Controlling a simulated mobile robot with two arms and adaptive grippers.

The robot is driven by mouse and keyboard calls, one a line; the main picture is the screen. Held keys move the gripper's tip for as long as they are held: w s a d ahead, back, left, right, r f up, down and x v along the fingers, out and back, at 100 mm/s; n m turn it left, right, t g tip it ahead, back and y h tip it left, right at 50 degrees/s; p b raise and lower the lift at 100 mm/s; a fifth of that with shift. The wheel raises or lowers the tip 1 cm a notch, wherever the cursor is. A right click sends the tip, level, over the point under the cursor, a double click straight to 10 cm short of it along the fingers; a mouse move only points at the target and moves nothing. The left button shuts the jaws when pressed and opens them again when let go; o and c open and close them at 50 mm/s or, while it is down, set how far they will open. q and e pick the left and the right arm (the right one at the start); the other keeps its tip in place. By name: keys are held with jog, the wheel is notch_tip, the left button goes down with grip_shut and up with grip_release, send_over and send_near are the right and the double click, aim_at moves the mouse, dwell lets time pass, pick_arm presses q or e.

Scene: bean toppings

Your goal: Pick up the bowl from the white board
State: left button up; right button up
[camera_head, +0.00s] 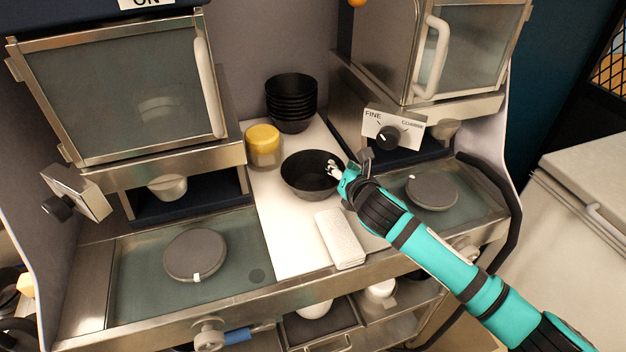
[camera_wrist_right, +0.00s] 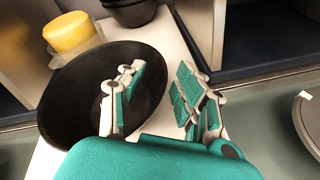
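A black bowl (camera_head: 305,182) stands upright on the white board (camera_head: 290,246), between the two machines. It fills the left of the right wrist view (camera_wrist_right: 75,85). My right gripper (camera_head: 350,168) is at the bowl's right rim. In the right wrist view its fingers (camera_wrist_right: 160,95) are spread apart, one over the inside of the bowl and the other outside it, with the rim between them. I cannot tell whether a finger touches the rim. My left gripper is not in view.
A stack of black bowls (camera_head: 291,100) stands behind. A yellow-lidded jar (camera_head: 263,146) is at the bowl's back left. A white case (camera_head: 341,238) lies in front. Round grey discs sit left (camera_head: 195,254) and right (camera_head: 432,192). The FINE/COARSE dial box (camera_head: 392,130) is near my right gripper.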

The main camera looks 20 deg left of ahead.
jog(key=shift+w+a+f, duration=0.15)
jog(key=shift+w+a, duration=0.05)
jog(key=shift+w, duration=0.15)
grip_shut()
jog(key=shift+s+d, duration=0.1)
dwell(0.3)
